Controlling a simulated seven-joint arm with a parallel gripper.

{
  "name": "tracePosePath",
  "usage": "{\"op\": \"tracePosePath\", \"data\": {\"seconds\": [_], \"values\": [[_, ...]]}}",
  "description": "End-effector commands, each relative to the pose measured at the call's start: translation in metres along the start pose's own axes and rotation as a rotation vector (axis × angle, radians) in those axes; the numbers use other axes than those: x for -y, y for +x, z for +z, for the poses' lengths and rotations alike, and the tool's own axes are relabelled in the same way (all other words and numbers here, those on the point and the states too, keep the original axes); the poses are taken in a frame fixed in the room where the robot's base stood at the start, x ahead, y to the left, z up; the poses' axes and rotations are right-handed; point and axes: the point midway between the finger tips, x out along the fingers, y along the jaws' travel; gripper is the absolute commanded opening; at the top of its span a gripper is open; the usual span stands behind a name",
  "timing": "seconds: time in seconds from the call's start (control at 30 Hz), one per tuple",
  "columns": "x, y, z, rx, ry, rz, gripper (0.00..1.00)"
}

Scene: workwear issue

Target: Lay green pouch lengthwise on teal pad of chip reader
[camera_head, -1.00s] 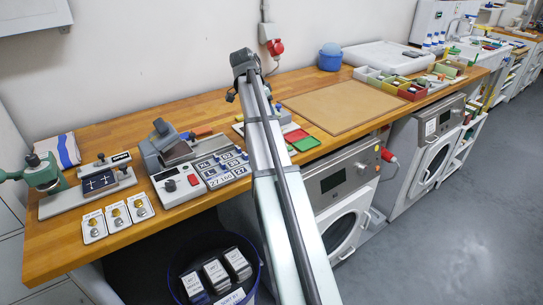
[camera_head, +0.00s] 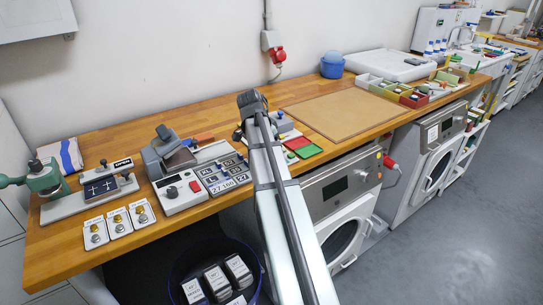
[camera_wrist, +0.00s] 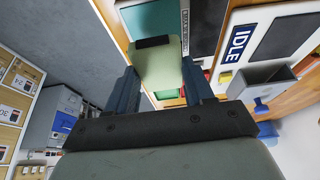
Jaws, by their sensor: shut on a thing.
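In the wrist view my gripper (camera_wrist: 159,67) is shut on the pale green pouch (camera_wrist: 158,72), which has a dark strip across its far part. The teal pad (camera_wrist: 150,17) shows just beyond the pouch, partly covered by it in the picture. Whether pouch and pad touch, I cannot tell. To the right is a white-framed unit with a dark display reading IDLE (camera_wrist: 235,44), seemingly part of the chip reader. In the head view my arm hides the gripper and pouch, and I cannot make out the pad.

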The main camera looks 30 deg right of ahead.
Motion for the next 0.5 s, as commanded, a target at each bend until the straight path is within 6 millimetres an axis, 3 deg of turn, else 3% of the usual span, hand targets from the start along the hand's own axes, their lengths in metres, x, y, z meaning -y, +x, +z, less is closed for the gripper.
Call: {"op": "tracePosePath", "data": {"seconds": [0.33,0.5], "values": [[-0.001,0.031,0.013,0.000,-0.001,0.001,0.22],[0.000,0.035,0.014,0.000,0.000,-0.001,0.22]]}}
